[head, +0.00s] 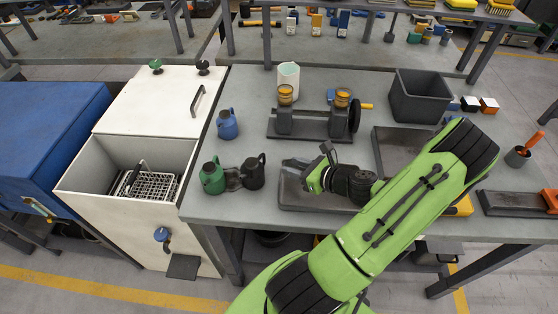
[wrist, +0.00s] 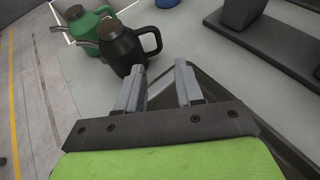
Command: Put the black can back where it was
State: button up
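The black can (head: 253,171), with a spout and a side handle, stands upright on the grey bench near its left front. It also shows in the wrist view (wrist: 122,47), just beyond my fingers. A green can (head: 212,177) of similar shape stands to its left, and it also shows in the wrist view (wrist: 88,27). A dark flat patch lies between the two cans. My gripper (wrist: 161,68) is open and empty, its two fingers apart. In the head view it is right of the black can, not touching it, above a dark tray.
A blue can (head: 227,125) stands behind the cans. A press-like fixture (head: 311,124) is at mid bench, with a dark bin (head: 419,96) further right. Left of the bench is an open white washer (head: 125,210) with a wire basket (head: 152,186) inside.

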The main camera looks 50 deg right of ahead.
jog(key=shift+v, duration=1.1)
jog(key=w+a+r+n+g+y, duration=0.1)
jog(key=w+a+r+n+g, duration=0.2)
jog(key=a+n, duration=0.6)
jog(key=w+a+r+n+g+y, duration=0.1)
jog(key=a+r+n+g+y, duration=0.15)
jog(key=a+n+g, duration=0.55)
jog(key=s+a+r+n+t+h, duration=0.1)
jog(key=s+a+r+n+h, duration=0.1)
jog(key=s+a+r+n, duration=0.2)
jog(key=s+a+r+n+t+h, duration=0.2)
jog(key=s+a+r+n, duration=0.3)
jog(key=r+n, duration=0.5)
jog(key=n, duration=0.4)
jog(key=shift+s+a+r, duration=0.15)
jog(key=shift+s+a, duration=0.15)
jog(key=shift+s, duration=0.1)
jog(key=shift+h, duration=0.25)
